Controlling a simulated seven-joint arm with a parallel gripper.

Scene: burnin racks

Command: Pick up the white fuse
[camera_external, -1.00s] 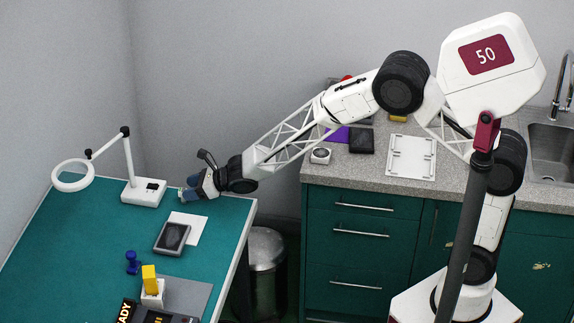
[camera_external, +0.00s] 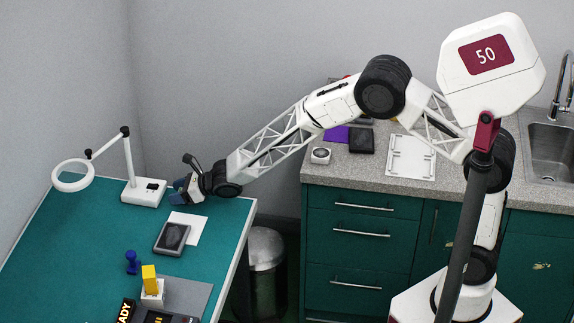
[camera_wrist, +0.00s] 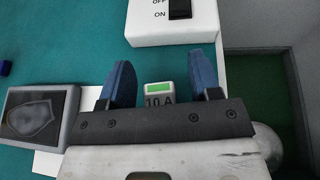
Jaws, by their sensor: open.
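The white fuse (camera_wrist: 159,101) shows in the wrist view as a small pale block with a green patch and the marking "10 A". It is on the teal table, between the two blue fingers of my gripper (camera_wrist: 160,64). The fingers are apart, with teal showing on both sides of the fuse. The bar of my gripper hides its near end. In the external view my gripper (camera_external: 179,188) is low at the table's far right edge, beside the lamp base. I cannot make out the fuse there.
A white magnifier lamp base (camera_external: 144,192) with an OFF/ON switch stands just beyond my fingers. A dark-faced pad (camera_external: 172,238) lies on a white card (camera_external: 197,225) nearby. A blue stamp (camera_external: 132,262) and a yellow block (camera_external: 149,279) stand nearer. The table's left part is clear.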

